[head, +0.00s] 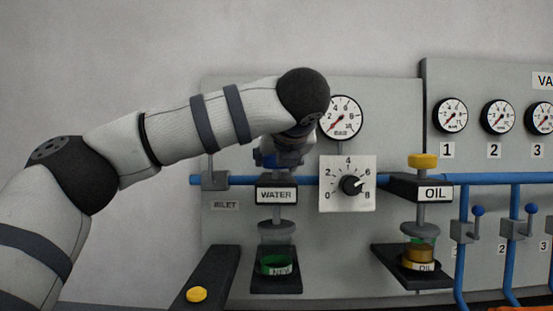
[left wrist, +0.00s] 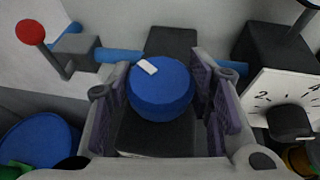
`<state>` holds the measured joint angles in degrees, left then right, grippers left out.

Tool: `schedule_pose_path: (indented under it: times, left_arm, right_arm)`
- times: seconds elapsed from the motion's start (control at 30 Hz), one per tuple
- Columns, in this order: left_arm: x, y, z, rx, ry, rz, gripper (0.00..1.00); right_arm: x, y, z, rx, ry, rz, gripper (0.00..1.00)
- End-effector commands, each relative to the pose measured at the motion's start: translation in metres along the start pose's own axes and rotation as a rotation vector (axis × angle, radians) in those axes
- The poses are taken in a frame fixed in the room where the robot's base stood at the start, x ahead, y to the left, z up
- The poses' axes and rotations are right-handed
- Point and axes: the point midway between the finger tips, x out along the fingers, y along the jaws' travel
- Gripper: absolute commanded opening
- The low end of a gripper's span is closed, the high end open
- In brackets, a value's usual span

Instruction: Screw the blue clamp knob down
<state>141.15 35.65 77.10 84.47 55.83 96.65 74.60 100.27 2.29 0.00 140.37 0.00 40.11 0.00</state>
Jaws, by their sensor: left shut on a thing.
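The blue clamp knob (left wrist: 160,88), round with a white mark on top, sits between the two fingers of my left gripper (left wrist: 162,100) in the left wrist view. The fingers are shut on its sides. In the head view my left gripper (head: 284,152) points down over the black WATER block (head: 277,195), and some blue of the knob (head: 264,159) shows beneath it. Below the block, a grey stem leads down to a clear cup (head: 276,233) above a green-ringed jar (head: 278,266) on a dark shelf. My right gripper is not in view.
A white dial box (head: 347,200) and a round gauge (head: 341,117) stand close right of my left gripper. Farther right is the OIL clamp with a yellow knob (head: 423,161). A red-balled lever (left wrist: 30,32) shows at left in the wrist view.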

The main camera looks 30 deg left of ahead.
Motion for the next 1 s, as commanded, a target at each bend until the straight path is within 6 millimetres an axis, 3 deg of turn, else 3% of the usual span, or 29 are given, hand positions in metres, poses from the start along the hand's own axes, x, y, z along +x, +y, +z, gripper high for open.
schedule_pose_path:
  times: [0.27, 1.0]
  left_arm:
    - [0.0003, 0.0016, 0.0005, 0.052, 0.0, -0.133, 0.19]
    - [0.0005, 0.001, 0.0011, 0.291, -0.001, -0.719, 0.19]
  right_arm:
    - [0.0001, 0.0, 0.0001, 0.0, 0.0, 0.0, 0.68]
    - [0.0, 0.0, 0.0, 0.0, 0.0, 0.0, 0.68]
